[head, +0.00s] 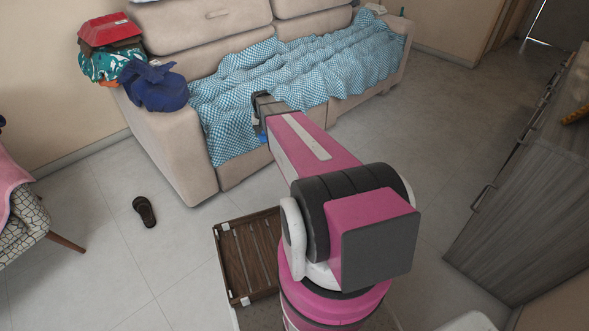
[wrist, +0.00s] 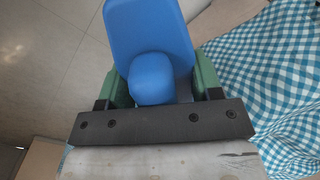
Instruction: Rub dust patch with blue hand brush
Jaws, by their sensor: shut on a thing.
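The blue hand brush (wrist: 150,35) fills the top middle of the wrist view, with its rounded knob end toward me. My gripper (wrist: 160,82) is shut on it, with one green finger on each side. Only a little blue of the brush shows there. Its bristles are hidden. I cannot make out a dust patch in either view.
A beige sofa (head: 163,150) carries a blue-white checked blanket (head: 300,75) and piled clothes (head: 155,87) with a red box (head: 110,30). A brown slatted crate (head: 246,262) and a dark slipper (head: 144,211) lie on the floor. A grey cabinet (head: 530,185) stands right. Left floor is mostly clear.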

